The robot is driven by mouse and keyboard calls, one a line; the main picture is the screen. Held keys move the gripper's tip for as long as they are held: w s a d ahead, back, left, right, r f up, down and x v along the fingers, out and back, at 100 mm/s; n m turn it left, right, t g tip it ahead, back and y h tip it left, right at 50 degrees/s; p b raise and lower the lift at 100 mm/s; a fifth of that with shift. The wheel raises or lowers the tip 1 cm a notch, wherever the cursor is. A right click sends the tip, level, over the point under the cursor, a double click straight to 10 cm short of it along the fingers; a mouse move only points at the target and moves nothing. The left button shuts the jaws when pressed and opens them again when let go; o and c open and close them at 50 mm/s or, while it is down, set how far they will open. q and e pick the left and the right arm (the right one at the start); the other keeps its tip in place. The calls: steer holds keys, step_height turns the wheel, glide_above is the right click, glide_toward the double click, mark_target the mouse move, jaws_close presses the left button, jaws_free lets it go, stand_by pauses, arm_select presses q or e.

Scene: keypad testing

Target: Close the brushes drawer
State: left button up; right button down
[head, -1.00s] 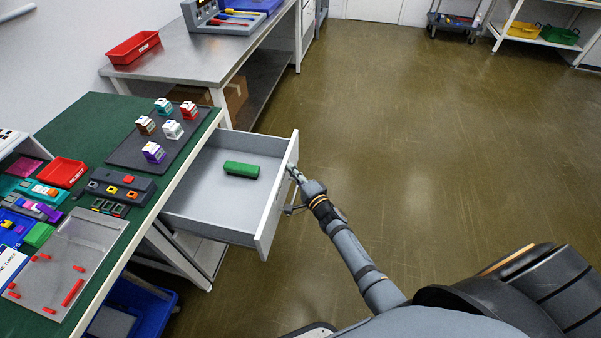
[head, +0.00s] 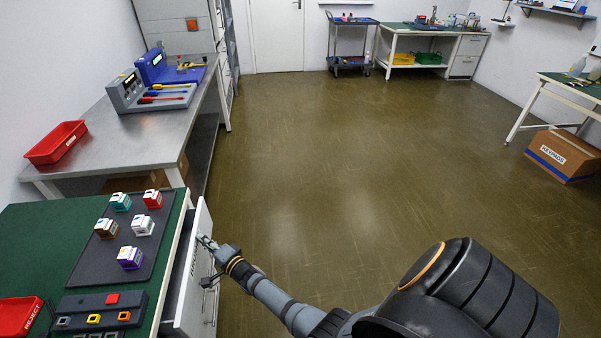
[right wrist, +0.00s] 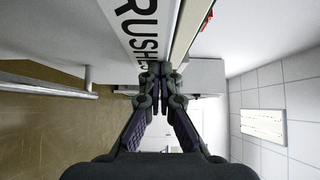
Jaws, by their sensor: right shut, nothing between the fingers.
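The brushes drawer (head: 202,222) is under the green-topped bench on the left, with its pale front close to the bench edge. A narrow strip of its grey inside shows behind the front, so it is slightly open. Its contents are hidden. In the right wrist view, the drawer front (right wrist: 135,12) carries large dark letters, partly cut off. My right gripper (head: 204,241) is shut and empty, its fingertips at the outer face of the front. In the right wrist view, the shut fingertips (right wrist: 157,70) lie along the lettered face; contact is hard to confirm. My left gripper is out of view.
The green bench (head: 30,225) holds a dark mat (head: 88,262) with several small keypad blocks, and a red tray (head: 18,316). A metal bar handle (right wrist: 45,88) sticks out from the drawer front.

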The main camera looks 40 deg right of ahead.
mark_target(195, 242)
steer(key=shift+w+a, duration=0.45)
steer(key=shift+a, duration=0.2)
steer(key=shift+w+a, duration=0.45)
steer(key=shift+a, duration=0.2)
